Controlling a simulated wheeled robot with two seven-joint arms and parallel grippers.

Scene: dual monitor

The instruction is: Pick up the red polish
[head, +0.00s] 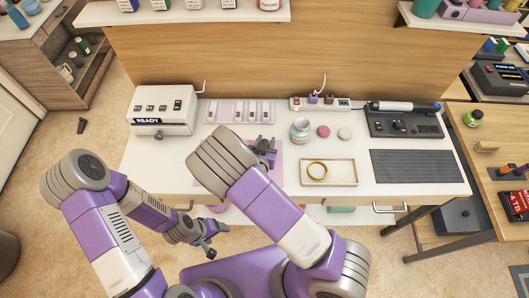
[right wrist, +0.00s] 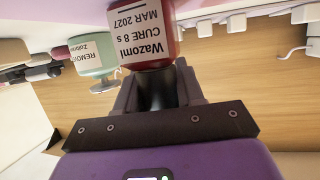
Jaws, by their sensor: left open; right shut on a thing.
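The red polish (right wrist: 150,64) is a red bottle with a dark cap and a white label reading "Wazomi CURE 8 s MAR 2027", large in the right wrist view. My right gripper (right wrist: 160,90) is shut on its dark cap. In the head view the right gripper (head: 264,150) is over the pink mat (head: 273,172), and my arm hides the bottle there. I cannot tell whether the bottle's base touches the mat. My left gripper (head: 207,247) is open and empty, low in front of the desk's front edge.
A pale green remover bottle (head: 300,130) stands right of the right gripper; it also shows in the right wrist view (right wrist: 90,55). A tray (head: 343,172) with a gold ring, a white lamp box (head: 162,112), a power strip (head: 320,103) and a dark mat (head: 412,166) are on the desk.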

